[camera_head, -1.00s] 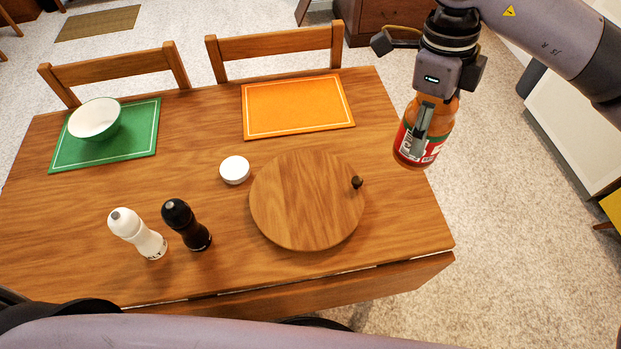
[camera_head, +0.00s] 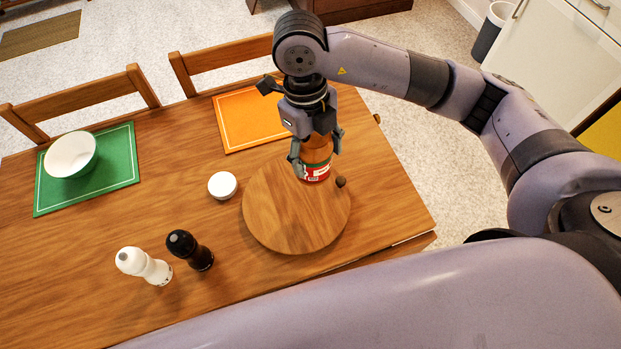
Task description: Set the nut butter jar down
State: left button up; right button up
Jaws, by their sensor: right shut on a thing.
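The nut butter jar (camera_head: 318,169) is orange-brown with a red, white and green label. My right gripper (camera_head: 316,160) is shut on it from above and hides its upper part. The jar is upright over the far edge of the round wooden board (camera_head: 290,222). I cannot tell whether its base touches the board. A small dark knob (camera_head: 341,182) sits at the board's right edge, just right of the jar. My left gripper is not in view.
A white lidded pot (camera_head: 222,185) stands left of the board. White (camera_head: 143,265) and black (camera_head: 190,250) mills stand at the front left. A white bowl (camera_head: 71,154) rests on a green mat (camera_head: 115,170). An orange mat (camera_head: 240,125) lies behind the gripper. The board's front is clear.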

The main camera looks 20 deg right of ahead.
aim_at(314, 171)
notch_tip(314, 171, down, 7)
jog(key=shift+r+p, duration=0.1)
jog(key=shift+p, duration=0.4)
notch_tip(314, 171, down, 4)
jog(key=shift+p, duration=0.3)
jog(key=shift+f, duration=0.25)
jog(key=shift+f, duration=0.2)
jog(key=o, duration=1.7)
jog(key=shift+c, duration=0.2)
